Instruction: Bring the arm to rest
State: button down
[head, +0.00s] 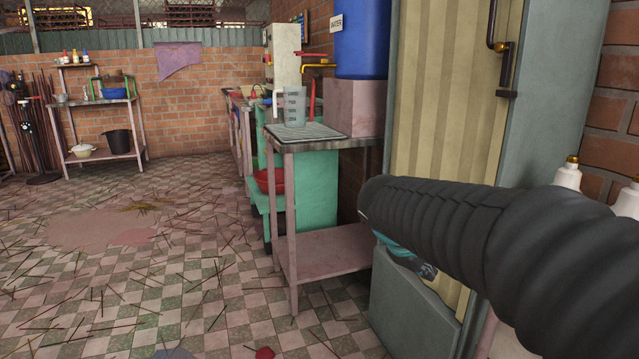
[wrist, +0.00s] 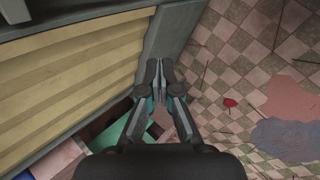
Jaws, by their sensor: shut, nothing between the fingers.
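My gripper (wrist: 161,70) shows in the wrist view with its two fingers brought together and nothing between them. It points down past the edge of a grey-framed cabinet with a cream ribbed door (wrist: 60,75), with the checkered floor beside it. In the head view my dark ribbed arm reaches in from the right, in front of the same cabinet door (head: 430,120). The gripper's fingers are hidden behind the arm there; only a bit of teal and grey shows under its end.
A metal-topped table (head: 330,143) with a measuring jug (head: 294,107) and blue water barrel (head: 361,40) stands left of the cabinet. White bottles (head: 567,173) stand at the right, close to my arm. The floor (head: 150,270) at left is open, strewn with thin sticks.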

jog(key=s+a+f+m+y, duration=0.1)
jog(key=s+m+y, duration=0.1)
jog(key=s, duration=0.5)
jog(key=s+a+f+m+y+p, duration=0.1)
jog(key=s+a+m+y, duration=0.1)
jog(key=s, duration=0.5)
jog(key=s+a+f+m+t+y+p, duration=0.1)
jog(key=s+m, duration=0.3)
jog(key=s, duration=0.4)
jog(key=shift+a+f+m+y, duration=0.15)
jog(key=shift+f+m+y, duration=0.15)
jog(key=shift+f+y, duration=0.15)
